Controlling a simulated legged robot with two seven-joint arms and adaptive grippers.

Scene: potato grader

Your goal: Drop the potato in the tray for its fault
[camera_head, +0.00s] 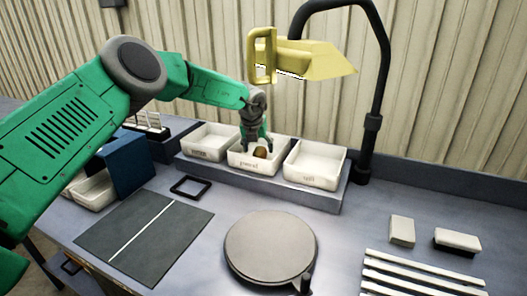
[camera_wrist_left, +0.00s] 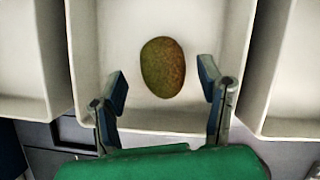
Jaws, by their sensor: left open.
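The brown-green potato (camera_head: 261,152) lies on the floor of the middle white tray (camera_head: 250,168). In the left wrist view the potato (camera_wrist_left: 162,67) shows whole, with bare tray floor around it. My left gripper (camera_head: 257,146) is over the middle tray, pointing down. In the wrist view its blue fingertips (camera_wrist_left: 163,86) are spread apart, one on each side and short of the potato, with nothing between them. The left tray (camera_head: 201,152) and the right tray (camera_head: 311,178) look empty. The right tray's label seems to read "split"; the others are too small to read surely. My right gripper is not in view.
The trays stand on a raised grey ledge (camera_head: 262,187). A round turntable (camera_head: 270,246), a dark mat (camera_head: 145,238), a blue box (camera_head: 128,165) and white slats (camera_head: 420,272) occupy the bench.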

